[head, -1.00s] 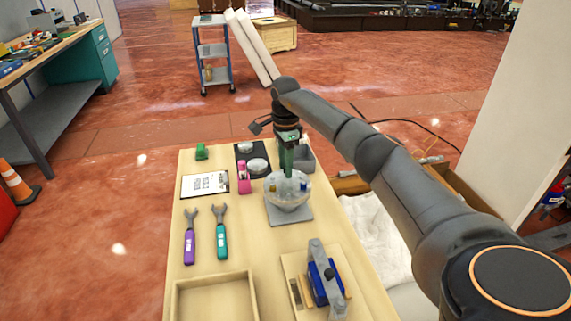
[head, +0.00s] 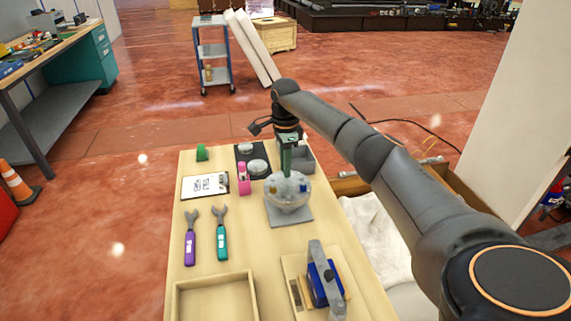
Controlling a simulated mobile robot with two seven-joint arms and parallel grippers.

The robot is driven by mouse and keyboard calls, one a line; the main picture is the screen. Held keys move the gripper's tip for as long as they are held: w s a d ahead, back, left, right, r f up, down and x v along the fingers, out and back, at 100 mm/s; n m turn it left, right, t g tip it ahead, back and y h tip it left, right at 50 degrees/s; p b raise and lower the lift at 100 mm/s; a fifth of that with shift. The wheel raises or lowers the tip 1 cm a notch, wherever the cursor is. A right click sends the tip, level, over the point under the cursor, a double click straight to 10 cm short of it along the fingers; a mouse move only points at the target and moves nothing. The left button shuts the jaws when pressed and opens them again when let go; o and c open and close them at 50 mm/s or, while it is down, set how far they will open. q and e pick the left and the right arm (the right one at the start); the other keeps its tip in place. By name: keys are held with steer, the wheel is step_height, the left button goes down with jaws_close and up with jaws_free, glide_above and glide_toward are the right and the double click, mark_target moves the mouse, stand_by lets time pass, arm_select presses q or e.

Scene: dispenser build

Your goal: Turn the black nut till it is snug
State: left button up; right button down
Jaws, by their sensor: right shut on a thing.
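A clear, rounded dispenser bowl (head: 289,203) with blue and tan parts in it stands on a grey square base plate (head: 291,220) on the wooden table. My right gripper (head: 287,172) reaches down from above, with its green-grey fingers at the top of the bowl. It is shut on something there. The black nut itself cannot be made out; it is hidden at the fingertips. My left gripper is not in view.
Purple (head: 190,240) and teal (head: 221,235) wrenches, a clipboard (head: 205,186) and a pink tool (head: 243,180) lie left of the bowl. A blue vise-like fixture (head: 324,283) and an open wooden tray (head: 215,281) are nearer. My right arm spans the right side.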

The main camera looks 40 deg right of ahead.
steer(key=shift+r+m+p, duration=0.15)
steer(key=shift+m+p, duration=0.65)
steer(key=shift+m, duration=0.2)
steer(key=m+p, duration=0.1)
steer(key=m, duration=0.2)
steer(key=shift+w+m+p, duration=0.1)
steer(key=shift+m+p, duration=0.35)
steer(key=shift+m, duration=0.65)
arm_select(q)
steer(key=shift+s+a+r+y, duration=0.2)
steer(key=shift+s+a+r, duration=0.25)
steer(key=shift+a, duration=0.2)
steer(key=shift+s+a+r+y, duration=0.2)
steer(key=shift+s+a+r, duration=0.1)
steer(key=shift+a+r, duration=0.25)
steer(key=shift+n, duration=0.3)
arm_select(e)
steer(key=shift+m, duration=0.3)
steer(key=c, duration=0.8)
jaws_free()
